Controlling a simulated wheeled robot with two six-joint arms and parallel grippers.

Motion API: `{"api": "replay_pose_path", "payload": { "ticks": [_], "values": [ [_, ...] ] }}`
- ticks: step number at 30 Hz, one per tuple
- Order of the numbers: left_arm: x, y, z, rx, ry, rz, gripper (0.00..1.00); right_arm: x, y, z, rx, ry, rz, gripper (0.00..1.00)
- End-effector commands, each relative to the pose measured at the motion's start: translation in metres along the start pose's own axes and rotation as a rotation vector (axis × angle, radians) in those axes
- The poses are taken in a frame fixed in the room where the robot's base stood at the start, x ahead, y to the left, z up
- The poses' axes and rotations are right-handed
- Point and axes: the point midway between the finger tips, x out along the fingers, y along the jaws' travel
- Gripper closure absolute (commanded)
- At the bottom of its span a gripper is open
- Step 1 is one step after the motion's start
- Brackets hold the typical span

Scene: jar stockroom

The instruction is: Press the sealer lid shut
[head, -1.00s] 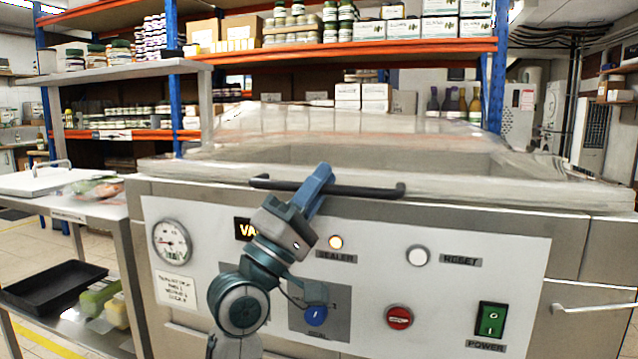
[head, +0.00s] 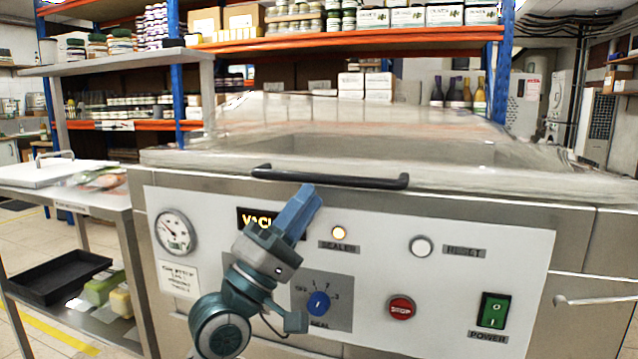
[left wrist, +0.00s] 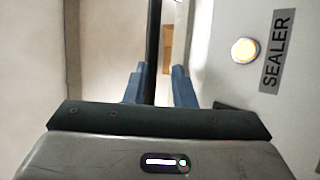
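The sealer is a steel machine with a white front panel (head: 450,290) in the head view. Its clear lid (head: 350,130) lies low over the top; I cannot tell whether it is fully shut. The lid's dark bar handle (head: 330,178) runs along the front edge. My left gripper (head: 306,200) is in front of the panel, just below the handle, pointing up toward it. In the left wrist view its two blue fingers (left wrist: 158,85) stand apart, and the dark handle (left wrist: 153,40) lines up with the gap. Nothing is held. My right gripper is not in view.
The panel carries a gauge (head: 175,232), a lit sealer lamp (head: 339,233), a blue dial (head: 318,304), a red stop button (head: 401,308) and a green power switch (head: 493,311). A side table (head: 100,198) stands left. Stocked shelves (head: 330,42) stand behind.

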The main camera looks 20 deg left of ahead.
Motion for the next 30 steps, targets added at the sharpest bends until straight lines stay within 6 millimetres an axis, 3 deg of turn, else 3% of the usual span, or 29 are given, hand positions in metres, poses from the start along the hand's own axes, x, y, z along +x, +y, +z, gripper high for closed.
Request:
{"api": "replay_pose_path", "payload": {
  "ticks": [6,12,30],
  "values": [
    [-0.037,0.001,0.001,0.002,-0.003,-0.002,0.77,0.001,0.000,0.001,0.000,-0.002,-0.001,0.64],
    [-0.054,0.002,0.001,0.001,-0.001,0.003,0.77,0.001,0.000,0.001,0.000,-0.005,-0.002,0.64],
    [-0.059,0.003,0.001,0.000,-0.001,0.005,0.77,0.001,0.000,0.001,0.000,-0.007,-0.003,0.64]
  ]
}}
